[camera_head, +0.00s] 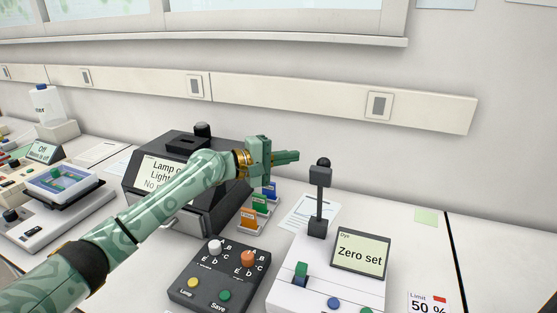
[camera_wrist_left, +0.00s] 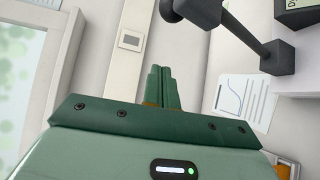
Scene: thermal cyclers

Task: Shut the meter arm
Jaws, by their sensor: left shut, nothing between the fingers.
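The meter arm (camera_head: 319,200) is a dark grey lever with a ball knob on top. It stands raised, close to upright, on the white meter (camera_head: 316,272), whose screen (camera_head: 360,252) reads "Zero set". In the left wrist view the meter arm (camera_wrist_left: 240,32) crosses the upper right, its knob end at the top. My left gripper (camera_head: 296,156) is shut and empty, its fingers pointing right towards the knob, with a small gap in the picture. The closed fingers also show in the left wrist view (camera_wrist_left: 159,85), apart from the arm. My right gripper is in neither view.
A dark lamp box (camera_head: 150,185) stands behind my left arm. A dark control box with knobs (camera_head: 218,275) sits left of the meter. Coloured filter holders (camera_head: 260,206) and a graph sheet (camera_head: 300,212) lie behind. The bench right of the meter is mostly clear.

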